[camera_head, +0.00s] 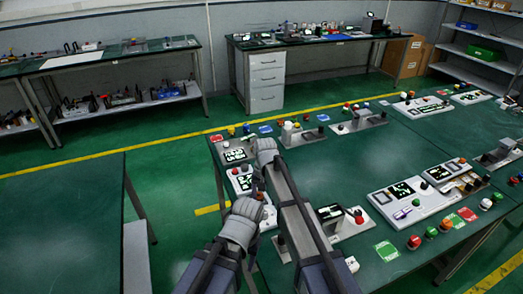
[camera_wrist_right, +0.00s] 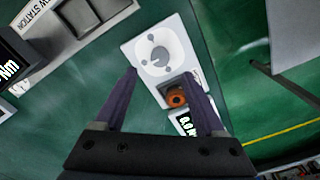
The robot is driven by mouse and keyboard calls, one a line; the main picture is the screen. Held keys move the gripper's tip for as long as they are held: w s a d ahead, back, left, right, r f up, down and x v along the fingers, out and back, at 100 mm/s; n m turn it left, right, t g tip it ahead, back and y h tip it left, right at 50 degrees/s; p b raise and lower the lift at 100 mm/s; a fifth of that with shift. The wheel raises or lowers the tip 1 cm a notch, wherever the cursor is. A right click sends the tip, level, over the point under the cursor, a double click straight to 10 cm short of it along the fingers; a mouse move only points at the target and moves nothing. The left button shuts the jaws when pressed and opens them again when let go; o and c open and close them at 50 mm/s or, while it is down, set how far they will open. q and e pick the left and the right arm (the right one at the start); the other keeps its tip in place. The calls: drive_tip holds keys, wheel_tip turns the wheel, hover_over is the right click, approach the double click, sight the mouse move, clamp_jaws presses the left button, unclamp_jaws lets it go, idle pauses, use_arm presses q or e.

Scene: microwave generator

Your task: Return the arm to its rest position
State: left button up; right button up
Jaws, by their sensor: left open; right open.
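My right gripper (camera_wrist_right: 160,72) is open in the right wrist view, with nothing between its two dark fingers. Its fingers are above a white panel (camera_wrist_right: 158,48) with a round dial. An orange knob (camera_wrist_right: 176,97) on the panel shows between the fingers. In the head view my right arm reaches forward over the table, and its gripper (camera_head: 258,184) is small and partly hidden near the table's left edge. My left gripper (camera_head: 249,256) is lower, close to that edge, mostly hidden by its own wrist; nothing is seen held in it.
The green-topped table (camera_head: 350,165) holds several control panels, including a white one with a display (camera_head: 242,183), plus coloured buttons and cards. Its middle is bare. Another table (camera_head: 60,220) stands left, with green floor between. Benches and a shelf line the walls.

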drive_tip(key=s+d+n, duration=0.2)
drive_tip(key=s+d, duration=1.5)
drive_tip(key=s, duration=0.3)
drive_tip(key=s+a+n+h, duration=0.1)
drive_tip(key=s+a+n, duration=0.3)
drive_tip(key=a, duration=0.7)
drive_tip(key=shift+s, duration=0.5)
